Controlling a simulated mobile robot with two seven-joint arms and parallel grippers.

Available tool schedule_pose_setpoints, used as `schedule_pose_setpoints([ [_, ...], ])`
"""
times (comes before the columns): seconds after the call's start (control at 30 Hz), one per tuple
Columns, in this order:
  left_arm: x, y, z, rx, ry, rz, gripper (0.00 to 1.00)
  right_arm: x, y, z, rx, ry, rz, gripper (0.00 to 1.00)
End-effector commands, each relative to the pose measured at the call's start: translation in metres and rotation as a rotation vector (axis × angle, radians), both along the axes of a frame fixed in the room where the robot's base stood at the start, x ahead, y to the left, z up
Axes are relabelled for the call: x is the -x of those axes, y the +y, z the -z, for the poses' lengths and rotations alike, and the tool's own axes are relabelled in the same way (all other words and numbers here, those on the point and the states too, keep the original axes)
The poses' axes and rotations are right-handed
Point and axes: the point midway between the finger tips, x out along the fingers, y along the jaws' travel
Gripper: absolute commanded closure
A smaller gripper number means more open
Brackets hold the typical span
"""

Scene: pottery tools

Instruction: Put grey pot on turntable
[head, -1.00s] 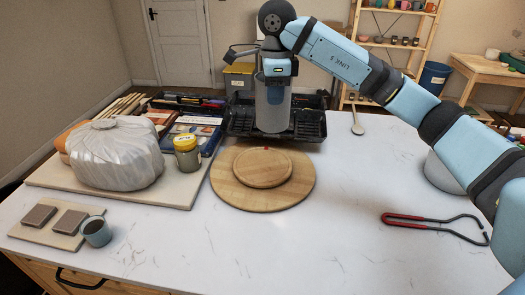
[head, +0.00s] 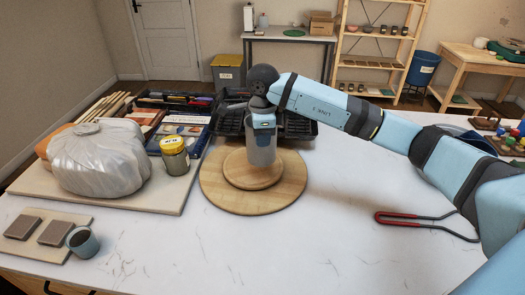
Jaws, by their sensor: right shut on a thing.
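The grey pot (head: 261,151) is a tall, plain cylinder, upright over the back part of the round wooden turntable (head: 291,191). Its base overlaps the turntable's smaller raised disc (head: 245,179) in the head view; I cannot tell whether it touches the disc or hangs just above it. My right gripper (head: 262,127) is shut on the pot from above, at its upper part. The fingertips are mostly hidden by the pot. My left gripper is not in view.
A black tray (head: 298,127) is behind the turntable. Left are a board with a plastic-wrapped lump (head: 98,160), a yellow-lidded jar (head: 174,156) and a small cup (head: 82,242). A red-handled tool (head: 420,219) lies right. The front of the table is clear.

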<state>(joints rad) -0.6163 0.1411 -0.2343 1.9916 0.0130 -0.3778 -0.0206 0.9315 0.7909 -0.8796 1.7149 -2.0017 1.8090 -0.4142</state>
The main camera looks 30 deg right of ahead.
Motion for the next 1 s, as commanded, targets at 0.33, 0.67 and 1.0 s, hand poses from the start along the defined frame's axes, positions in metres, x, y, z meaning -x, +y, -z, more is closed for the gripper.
schedule_pose_setpoints([
  [0.33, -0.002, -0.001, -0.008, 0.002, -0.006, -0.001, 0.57, 0.0, 0.0, 0.029, 0.001, 0.0, 0.002, 1.0],
  [0.67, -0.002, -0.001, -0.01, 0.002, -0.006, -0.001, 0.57, -0.001, 0.0, 0.054, 0.0, -0.002, 0.0, 1.0],
  [1.0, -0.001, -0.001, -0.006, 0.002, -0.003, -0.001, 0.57, 0.0, 0.0, 0.057, 0.001, 0.0, 0.001, 0.66],
])
